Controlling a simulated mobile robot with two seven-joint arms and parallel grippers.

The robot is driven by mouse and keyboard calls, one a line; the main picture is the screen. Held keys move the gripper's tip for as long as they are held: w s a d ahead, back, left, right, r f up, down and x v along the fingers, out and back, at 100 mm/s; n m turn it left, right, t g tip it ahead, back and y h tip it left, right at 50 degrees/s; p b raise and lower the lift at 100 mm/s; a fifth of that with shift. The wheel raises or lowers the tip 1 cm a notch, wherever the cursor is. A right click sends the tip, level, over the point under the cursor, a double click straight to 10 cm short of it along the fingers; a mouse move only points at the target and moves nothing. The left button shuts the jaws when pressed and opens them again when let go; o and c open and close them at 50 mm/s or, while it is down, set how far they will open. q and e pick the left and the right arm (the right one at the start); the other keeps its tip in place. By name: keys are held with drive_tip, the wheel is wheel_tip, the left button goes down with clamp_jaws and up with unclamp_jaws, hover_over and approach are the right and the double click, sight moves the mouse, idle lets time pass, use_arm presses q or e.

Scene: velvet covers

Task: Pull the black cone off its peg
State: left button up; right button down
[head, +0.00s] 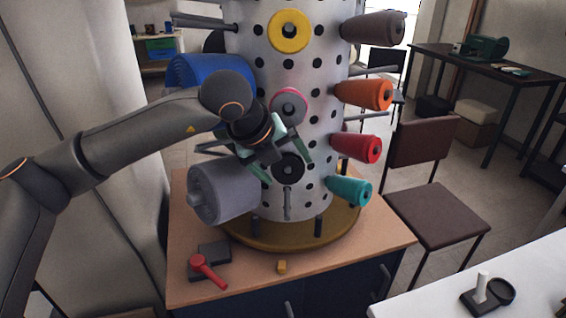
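The black cone (290,167) sits end-on on the front of the perforated grey drum (262,40), low down, with its round end facing me. My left gripper (288,173) reaches in from the left, just in front of the cone. Its two pale green fingers are spread apart, one at the cone's left and one at its upper right. I cannot tell whether they touch it. The peg inside the cone is mostly hidden. My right gripper is not in view.
A grey roll (222,192) is left; orange (362,94), red (357,147) and teal (350,191) cones stick out right. Bare pegs protrude. A red-handled tool (207,270) lies on the wooden bench (350,270).

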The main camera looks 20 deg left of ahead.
use_arm(q)
drive_tip(key=c, duration=1.1)
drive_tip(key=shift+s+d+r+b, duration=0.1)
drive_tip(key=shift+s+r+b, duration=0.05)
drive_tip(key=shift+s+b, duration=0.2)
drive_tip(key=shift+s+d+r+b, duration=0.1)
drive_tip(key=shift+s+d+b, duration=0.05)
drive_tip(key=shift+s+b, duration=0.25)
drive_tip(key=s+d+r+b, duration=0.1)
drive_tip(key=s+d+b, duration=0.1)
drive_tip(key=s, duration=0.4)
drive_tip(key=s+d+r+b, duration=0.1)
drive_tip(key=s+d+b, duration=0.1)
drive_tip(key=s, duration=0.5)
drive_tip(key=shift+s+r, duration=0.15)
drive_tip(key=shift+r, duration=0.1)
idle(0.4)
